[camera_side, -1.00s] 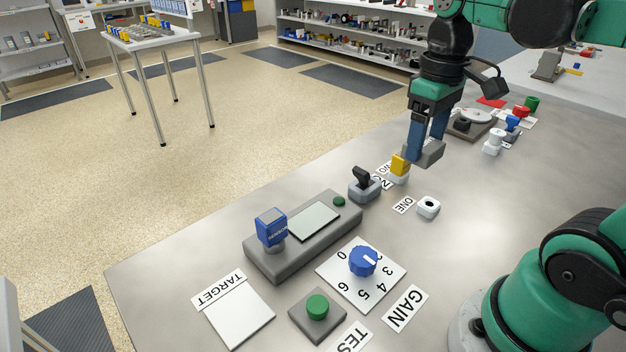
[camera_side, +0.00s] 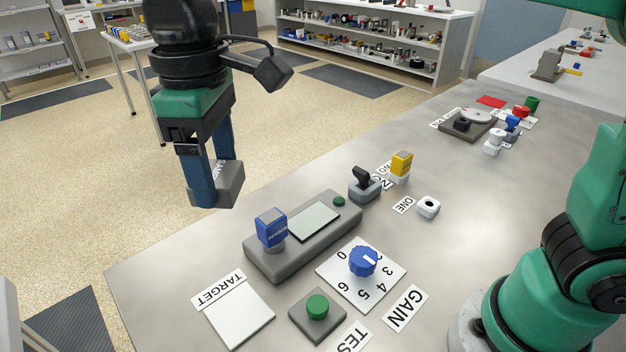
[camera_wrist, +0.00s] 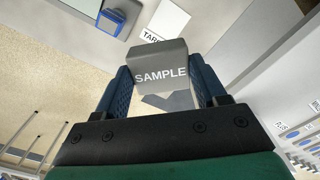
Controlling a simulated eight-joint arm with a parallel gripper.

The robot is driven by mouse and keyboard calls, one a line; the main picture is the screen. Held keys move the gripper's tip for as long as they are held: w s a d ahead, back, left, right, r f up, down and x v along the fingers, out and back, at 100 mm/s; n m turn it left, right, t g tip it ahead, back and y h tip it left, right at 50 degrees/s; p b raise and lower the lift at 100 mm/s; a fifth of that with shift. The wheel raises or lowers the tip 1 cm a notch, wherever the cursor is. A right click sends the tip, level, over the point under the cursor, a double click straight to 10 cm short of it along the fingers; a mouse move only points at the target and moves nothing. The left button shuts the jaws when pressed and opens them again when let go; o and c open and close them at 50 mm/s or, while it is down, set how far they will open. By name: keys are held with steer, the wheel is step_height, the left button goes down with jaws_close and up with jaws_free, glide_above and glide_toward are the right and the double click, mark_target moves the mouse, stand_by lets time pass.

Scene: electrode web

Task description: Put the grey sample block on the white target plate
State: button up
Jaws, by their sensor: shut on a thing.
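The grey sample block (camera_side: 231,184) is held between the two blue fingers of my gripper (camera_side: 212,185), raised in the air on the left side of the side view. In the wrist view the block (camera_wrist: 161,66), lettered SAMPLE, sits between the fingertips of my gripper (camera_wrist: 163,80). The white target plate (camera_side: 240,314) lies flat on the bench near its front left corner, with a TARGET label at its far edge. My gripper is behind and above the plate in the side view, apart from it. In the wrist view the block partly hides the plate.
A green button (camera_side: 317,306) and a blue gain knob (camera_side: 363,261) are close by.

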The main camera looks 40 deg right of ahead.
steer(key=shift+s+a+f+n, duration=0.15)
steer(key=shift+a+f, duration=0.1)
steer(key=shift+a, duration=0.3)
steer(key=shift+s+a+f+n, duration=0.15)
steer(key=shift+a+f, duration=0.1)
steer(key=shift+a, duration=0.25)
glide_above(239, 313)
step_height(239, 313, down, 15)
steer(key=shift+r, duration=0.15)
steer(key=shift+f, duration=2.3)
steer(key=o, duration=1.3)
steer(key=shift+f, duration=0.1)
steer(key=shift+c, duration=0.2)
